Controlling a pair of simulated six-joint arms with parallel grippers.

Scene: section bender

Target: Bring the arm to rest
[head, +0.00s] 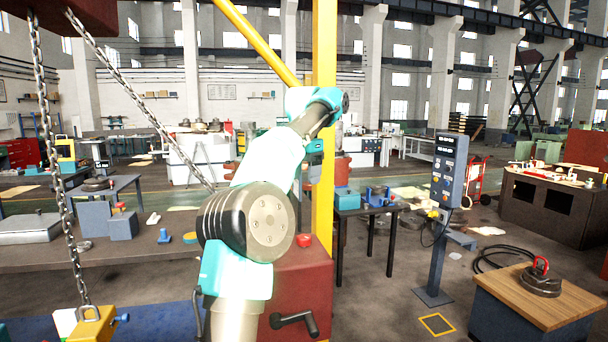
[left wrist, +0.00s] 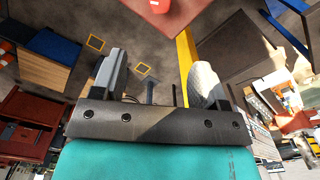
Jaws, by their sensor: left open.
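My left arm rises through the middle of the head view, with teal covers and a dark round joint, and reaches up and away in front of the yellow post (head: 323,205). Its far end is near the post, and the fingers cannot be made out there. In the left wrist view my left gripper (left wrist: 155,85) shows its two fingers spread apart, a grey one on the left and a pale one on the right. Nothing is held between them; the floor and distant things show through the gap. My right gripper is in neither view.
A red cabinet (head: 300,275) with a crank handle (head: 293,321) stands by the post. Chains (head: 52,150) hang at left above a yellow block (head: 90,325). A control panel (head: 449,170) stands at right, beyond open floor. A wood-topped bench (head: 520,300) is at lower right.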

